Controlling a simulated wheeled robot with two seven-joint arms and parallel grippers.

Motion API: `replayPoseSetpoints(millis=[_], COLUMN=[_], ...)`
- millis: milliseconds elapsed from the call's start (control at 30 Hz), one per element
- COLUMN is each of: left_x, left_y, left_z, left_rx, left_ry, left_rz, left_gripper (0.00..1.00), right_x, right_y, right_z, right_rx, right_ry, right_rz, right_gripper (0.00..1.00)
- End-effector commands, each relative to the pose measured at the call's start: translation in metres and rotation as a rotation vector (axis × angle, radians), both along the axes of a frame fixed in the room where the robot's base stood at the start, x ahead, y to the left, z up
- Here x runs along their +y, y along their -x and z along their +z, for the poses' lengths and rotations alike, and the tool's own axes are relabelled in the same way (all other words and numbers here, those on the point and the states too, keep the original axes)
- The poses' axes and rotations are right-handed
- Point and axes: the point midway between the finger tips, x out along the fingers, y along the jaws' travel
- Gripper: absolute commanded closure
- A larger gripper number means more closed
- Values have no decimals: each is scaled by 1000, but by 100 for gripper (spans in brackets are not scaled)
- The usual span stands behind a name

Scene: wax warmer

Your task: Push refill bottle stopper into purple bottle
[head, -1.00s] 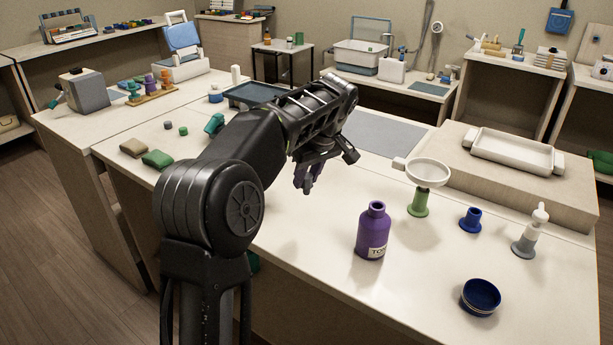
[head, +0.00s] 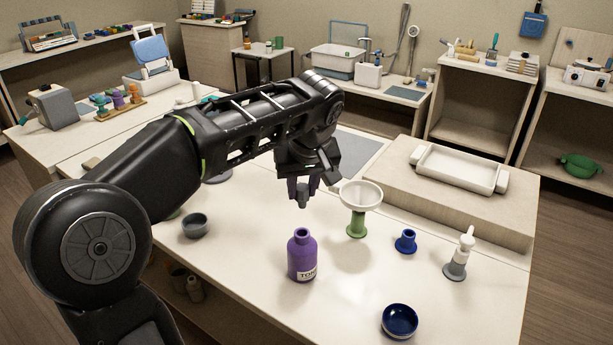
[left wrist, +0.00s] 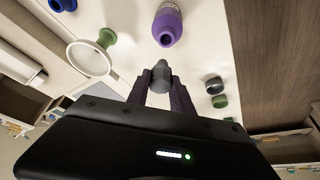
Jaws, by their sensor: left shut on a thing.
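The purple bottle (head: 302,257) stands upright on the table with its open neck up and a white label on its side. It also shows at the top of the left wrist view (left wrist: 167,26). My left gripper (head: 304,188) is shut on a small grey stopper (left wrist: 161,72), held behind and above the bottle, apart from its mouth. In the head view the stopper (head: 303,201) points down below the fingers. My right gripper is not in view.
A white funnel (head: 361,195) on a green stand is close behind the bottle. A blue stopper-like piece (head: 406,242), a pump bottle (head: 459,256) and a blue bowl (head: 400,320) stand to the right. A grey cup (head: 195,226) stands left.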

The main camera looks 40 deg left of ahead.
Motion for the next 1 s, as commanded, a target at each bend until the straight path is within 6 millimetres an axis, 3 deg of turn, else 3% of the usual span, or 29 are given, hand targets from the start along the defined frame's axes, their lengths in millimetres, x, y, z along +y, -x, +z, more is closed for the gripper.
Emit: replayPoseSetpoints(millis=[467,1000], left_x=[0,0], left_y=[0,-1], left_z=[-3,-37], left_rx=[0,0], left_ry=[0,0], left_rz=[0,0], left_gripper=[100,100], right_x=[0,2], right_y=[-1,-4], right_z=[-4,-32], right_rx=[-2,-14], right_ry=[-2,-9], right_rz=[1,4], right_gripper=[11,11])
